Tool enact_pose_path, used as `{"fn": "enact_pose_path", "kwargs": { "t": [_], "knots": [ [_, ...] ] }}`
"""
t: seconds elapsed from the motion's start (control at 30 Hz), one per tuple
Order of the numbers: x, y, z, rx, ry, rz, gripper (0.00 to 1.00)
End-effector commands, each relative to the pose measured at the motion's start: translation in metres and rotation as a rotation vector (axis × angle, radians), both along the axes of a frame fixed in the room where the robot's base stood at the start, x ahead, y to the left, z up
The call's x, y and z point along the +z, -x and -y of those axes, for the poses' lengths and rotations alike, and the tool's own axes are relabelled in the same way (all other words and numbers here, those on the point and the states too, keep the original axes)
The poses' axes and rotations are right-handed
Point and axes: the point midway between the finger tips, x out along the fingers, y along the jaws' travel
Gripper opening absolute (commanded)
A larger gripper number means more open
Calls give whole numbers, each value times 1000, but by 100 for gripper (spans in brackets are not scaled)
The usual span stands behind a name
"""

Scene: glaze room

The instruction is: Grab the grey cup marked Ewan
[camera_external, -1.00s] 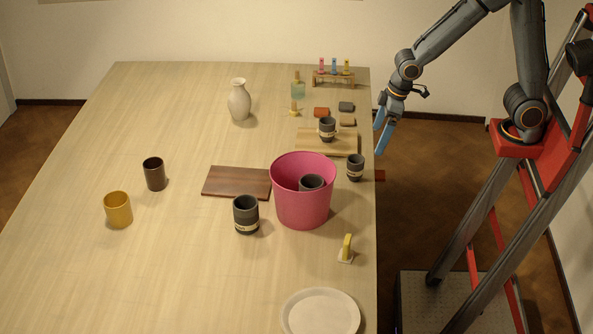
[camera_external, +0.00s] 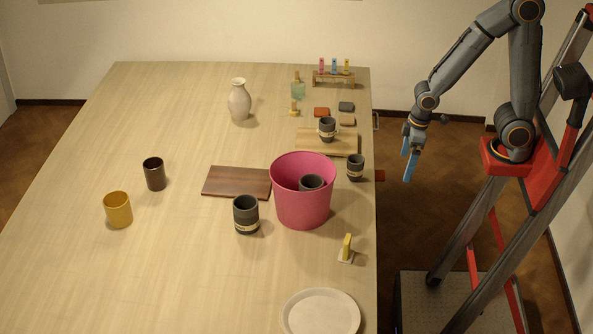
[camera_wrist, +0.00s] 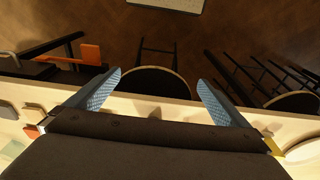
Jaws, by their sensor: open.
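Several dark grey cups with pale bands are on the table; I cannot read a name on any. One grey cup (camera_external: 327,130) stands on the light wooden board. Another grey cup (camera_external: 355,169) stands by the table's right edge, behind the pink bucket. A larger grey cup (camera_external: 246,216) stands left of the bucket. A further grey cup (camera_external: 311,183) shows inside the bucket, mostly hidden. My gripper (camera_external: 410,166) is open and empty, right of the table edge and apart from every cup. In the wrist view its fingers (camera_wrist: 159,92) are spread, with no cup between them.
The pink bucket (camera_external: 302,206) stands near the right edge. A dark wooden board (camera_external: 237,182), yellow mug (camera_external: 118,210), brown cup (camera_external: 154,175), vase (camera_external: 239,101) and white plate (camera_external: 320,315) are also on the table. The table's left part is mostly clear.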

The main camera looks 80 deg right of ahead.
Motion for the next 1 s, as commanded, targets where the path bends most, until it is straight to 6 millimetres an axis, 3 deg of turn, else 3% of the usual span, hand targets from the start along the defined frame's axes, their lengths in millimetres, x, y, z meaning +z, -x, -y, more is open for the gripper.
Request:
{"fn": "enact_pose_path", "kwargs": {
  "t": [0.03,0.17,0.6,0.73,1.0],
  "knots": [
    [-8,-1,0,0,0,-5,100],
    [-11,0,0,0,0,-11,81],
    [-7,-1,0,0,0,-9,81],
    [12,-2,0,0,0,-4,81],
    [75,-2,0,0,0,-3,81]
  ]
}}
